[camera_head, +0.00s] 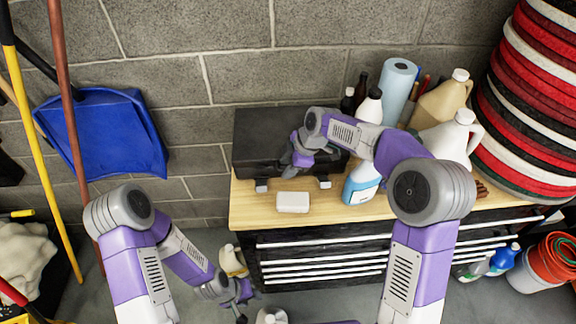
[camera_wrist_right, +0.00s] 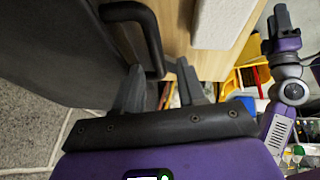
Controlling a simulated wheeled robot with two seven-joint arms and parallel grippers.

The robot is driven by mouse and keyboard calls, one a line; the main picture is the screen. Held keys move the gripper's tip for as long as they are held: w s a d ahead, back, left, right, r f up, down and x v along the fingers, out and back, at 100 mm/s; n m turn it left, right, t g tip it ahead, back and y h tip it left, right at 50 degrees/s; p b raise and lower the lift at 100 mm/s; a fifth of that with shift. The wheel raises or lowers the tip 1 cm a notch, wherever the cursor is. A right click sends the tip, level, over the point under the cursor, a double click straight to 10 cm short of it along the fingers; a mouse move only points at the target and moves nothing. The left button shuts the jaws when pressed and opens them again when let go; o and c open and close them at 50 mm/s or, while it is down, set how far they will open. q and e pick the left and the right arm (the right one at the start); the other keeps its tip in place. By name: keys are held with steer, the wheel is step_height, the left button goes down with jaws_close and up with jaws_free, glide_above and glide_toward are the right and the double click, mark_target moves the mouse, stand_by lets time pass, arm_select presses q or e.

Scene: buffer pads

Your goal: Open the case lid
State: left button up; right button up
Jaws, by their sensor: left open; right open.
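The dark case (camera_head: 262,128) sits on the wooden top of a cabinet against the wall, and its lid looks shut. Two light latches show at its front, left (camera_head: 262,185) and right (camera_head: 324,182). My right gripper (camera_head: 297,160) is over the case's front; its arm hides part of the case. In the right wrist view my right gripper (camera_wrist_right: 160,78) is open, with the case's black handle (camera_wrist_right: 154,42) close to its fingertips; contact is unclear. The case's dark side (camera_wrist_right: 45,45) fills the left there. My left gripper (camera_head: 241,303) is open and empty, low before the cabinet.
A white block (camera_head: 293,202) lies on the wooden top (camera_head: 245,212) in front of the case. A blue-labelled spray bottle (camera_head: 361,184), white jug (camera_head: 455,137) and blue paper roll (camera_head: 398,85) stand to the right. A bottle (camera_head: 233,260) is near my left gripper.

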steer(key=shift+f, duration=0.1)
jaws_close()
stand_by(0.4)
